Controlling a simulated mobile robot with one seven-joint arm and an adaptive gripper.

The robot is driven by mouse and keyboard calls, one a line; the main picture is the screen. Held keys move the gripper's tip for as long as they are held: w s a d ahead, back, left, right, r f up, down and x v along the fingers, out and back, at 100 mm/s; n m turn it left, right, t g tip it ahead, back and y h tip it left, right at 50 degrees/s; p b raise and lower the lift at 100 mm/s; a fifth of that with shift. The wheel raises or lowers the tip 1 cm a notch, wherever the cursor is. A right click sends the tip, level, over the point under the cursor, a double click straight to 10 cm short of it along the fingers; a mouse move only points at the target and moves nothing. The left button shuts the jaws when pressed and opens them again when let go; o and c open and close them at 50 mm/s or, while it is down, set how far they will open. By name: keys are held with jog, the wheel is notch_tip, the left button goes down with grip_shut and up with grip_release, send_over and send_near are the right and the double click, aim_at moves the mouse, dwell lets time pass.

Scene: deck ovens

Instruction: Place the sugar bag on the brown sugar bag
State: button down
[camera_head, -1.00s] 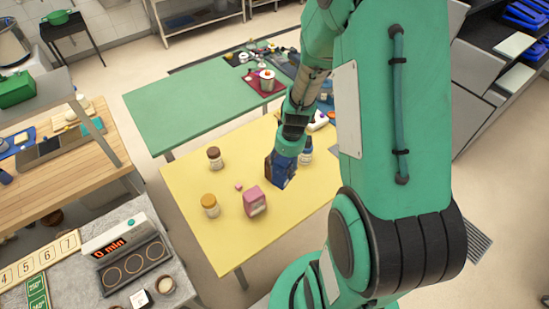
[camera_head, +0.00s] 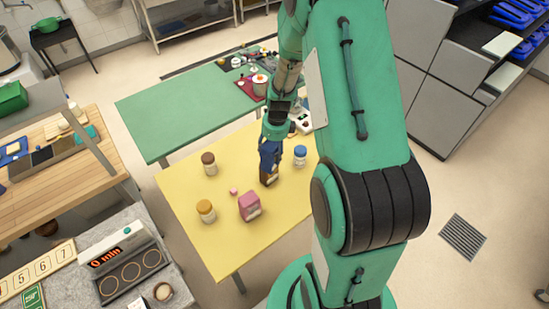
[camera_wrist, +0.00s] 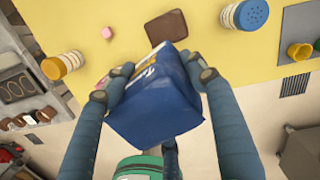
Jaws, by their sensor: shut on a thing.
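My gripper (camera_wrist: 166,75) is shut on a blue bag (camera_wrist: 158,112), which I take for the sugar bag. The bag is held tilted between the fingers. In the head view, my gripper (camera_head: 270,143) and the blue bag (camera_head: 268,158) are over the yellow table. A brown bag (camera_head: 268,178), which looks like the brown sugar bag, is on the table just below the blue bag and partly hidden. In the wrist view the brown bag (camera_wrist: 166,27) lies beyond the blue bag's far edge. The gap between the bags is hard to tell.
On the yellow table (camera_head: 220,235) are a pink bag (camera_head: 249,206), a small pink object (camera_head: 234,190), a yellow-lidded jar (camera_head: 206,211), a brown-lidded jar (camera_head: 209,163) and a blue-lidded jar (camera_head: 300,155) close right of the gripper. A green table (camera_head: 175,110) stands behind.

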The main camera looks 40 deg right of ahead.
jog(key=w+d, duration=0.2)
jog(key=w, duration=0.3)
jog(key=shift+w+d+f+p, duration=0.2)
jog(key=shift+w+p, duration=0.05)
jog(key=shift+p, duration=0.15)
jog(key=shift+f, duration=0.1)
jog(key=shift+f+p, duration=0.3)
jog(key=shift+f, duration=1.35)
jog(key=c, duration=0.6)
grip_release()
jog(key=shift+f, duration=0.1)
jog(key=r, duration=0.4)
jog(key=r+b, duration=0.1)
jog(key=r, duration=0.3)
jog(key=s+r, duration=0.1)
jog(key=r, duration=0.3)
jog(key=shift+d, duration=0.3)
